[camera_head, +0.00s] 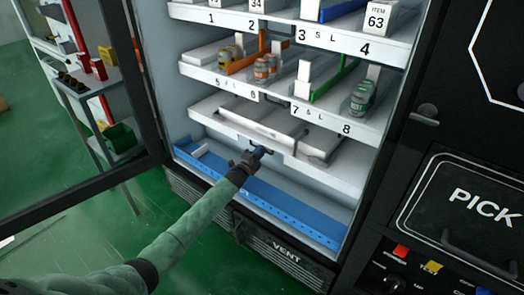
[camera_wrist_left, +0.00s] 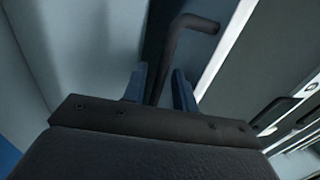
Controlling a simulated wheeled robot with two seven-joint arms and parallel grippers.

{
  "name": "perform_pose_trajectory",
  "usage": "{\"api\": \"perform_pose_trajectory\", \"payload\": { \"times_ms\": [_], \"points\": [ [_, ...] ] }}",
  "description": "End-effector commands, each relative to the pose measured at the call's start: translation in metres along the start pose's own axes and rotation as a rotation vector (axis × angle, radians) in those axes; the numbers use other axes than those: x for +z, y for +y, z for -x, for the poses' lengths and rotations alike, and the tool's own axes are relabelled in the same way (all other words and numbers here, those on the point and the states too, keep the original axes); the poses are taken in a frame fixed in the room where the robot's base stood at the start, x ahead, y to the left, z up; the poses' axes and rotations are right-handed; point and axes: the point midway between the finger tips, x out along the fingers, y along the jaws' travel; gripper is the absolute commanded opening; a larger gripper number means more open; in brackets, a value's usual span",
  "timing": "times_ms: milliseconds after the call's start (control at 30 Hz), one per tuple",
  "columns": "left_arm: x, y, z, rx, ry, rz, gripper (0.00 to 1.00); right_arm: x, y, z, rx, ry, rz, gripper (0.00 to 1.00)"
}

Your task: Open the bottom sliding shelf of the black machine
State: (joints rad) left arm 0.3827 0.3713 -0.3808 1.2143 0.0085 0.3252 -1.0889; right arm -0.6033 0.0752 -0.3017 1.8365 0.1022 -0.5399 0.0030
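The black machine (camera_head: 143,92) stands with its glass door open at the left. Its bottom white shelf (camera_head: 327,173) sits above a blue strip at the base of the compartment and appears mostly empty. My left gripper (camera_head: 262,151) reaches in at this shelf's front edge, left of its middle. In the left wrist view, its two blue fingers (camera_wrist_left: 160,88) stand apart on either side of a dark bent handle (camera_wrist_left: 190,24), with a gap visible on the right side. Firm contact with the handle cannot be made out. My right gripper is not in view.
Two upper shelves hold cans (camera_head: 362,97) and boxes (camera_head: 378,17). The blue perforated strip (camera_head: 290,214) lies below the gripper. The open door frame (camera_head: 75,195) stands left of my arm. A panel marked PICK (camera_head: 480,205) is at the right. Green floor is clear in front.

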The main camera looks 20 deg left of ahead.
Motion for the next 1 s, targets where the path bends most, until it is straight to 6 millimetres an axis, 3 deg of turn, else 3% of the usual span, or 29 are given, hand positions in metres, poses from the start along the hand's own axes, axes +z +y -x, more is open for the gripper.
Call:
{"api": "perform_pose_trajectory", "payload": {
  "times_ms": [400, 433, 567, 1000],
  "points": [
    [0.0, 0.0, -0.007, 0.001, 0.0, 0.0, 0.28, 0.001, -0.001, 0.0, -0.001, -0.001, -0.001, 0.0],
    [0.0, 0.0, -0.007, 0.001, 0.0, 0.0, 0.26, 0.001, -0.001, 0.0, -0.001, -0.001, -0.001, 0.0],
    [0.0, 0.0, -0.007, 0.001, 0.0, 0.0, 0.01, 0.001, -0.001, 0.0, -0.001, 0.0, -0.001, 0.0],
    [0.0, -0.003, 0.004, 0.002, 0.0, -0.001, 0.0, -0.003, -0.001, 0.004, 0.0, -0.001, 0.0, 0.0]
  ]
}}
